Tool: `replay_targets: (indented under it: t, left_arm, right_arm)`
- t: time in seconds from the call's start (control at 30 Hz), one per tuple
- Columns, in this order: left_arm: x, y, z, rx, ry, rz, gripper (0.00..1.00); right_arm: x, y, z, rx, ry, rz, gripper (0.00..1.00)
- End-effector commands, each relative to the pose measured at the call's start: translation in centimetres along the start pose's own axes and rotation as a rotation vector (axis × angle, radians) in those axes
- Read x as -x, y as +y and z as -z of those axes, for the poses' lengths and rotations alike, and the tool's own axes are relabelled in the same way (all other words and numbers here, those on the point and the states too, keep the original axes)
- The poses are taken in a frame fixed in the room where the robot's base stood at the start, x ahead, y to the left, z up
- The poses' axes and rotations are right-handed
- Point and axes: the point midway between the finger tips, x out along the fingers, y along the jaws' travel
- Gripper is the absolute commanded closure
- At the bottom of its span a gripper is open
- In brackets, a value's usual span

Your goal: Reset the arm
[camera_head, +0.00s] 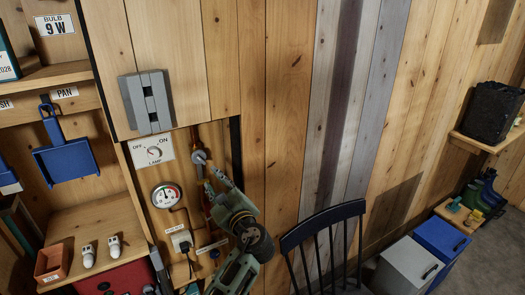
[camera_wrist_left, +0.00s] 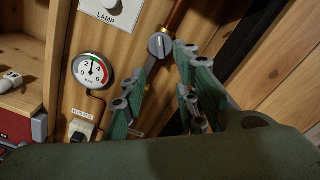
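My left gripper (camera_head: 211,180) is in front of the pipe panel, just below a grey valve (camera_head: 200,157) on a copper pipe. In the left wrist view, the two green fingers of my left gripper (camera_wrist_left: 160,68) are spread apart. The valve (camera_wrist_left: 158,45) and its short lever (camera_wrist_left: 149,67) show beyond and between the fingertips, and I see no clear contact. My right gripper is not in view.
A lamp dial (camera_head: 154,150), a gauge (camera_head: 167,195) and a switch box (camera_head: 182,240) are left of the gripper. A blue dustpan (camera_head: 66,160) hangs farther left. A dark chair (camera_head: 322,228) stands right. Bare plank wall (camera_head: 285,110) lies between.

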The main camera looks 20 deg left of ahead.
Motion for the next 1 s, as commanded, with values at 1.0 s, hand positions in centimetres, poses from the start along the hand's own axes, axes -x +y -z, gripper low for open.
replay_targets:
  t: [1.0]
  left_arm:
    - [19.5, 39.0, 42.1, 0.59, 0.82, -0.653, 0.72]
  right_arm:
    - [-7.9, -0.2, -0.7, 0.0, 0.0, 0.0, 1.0]
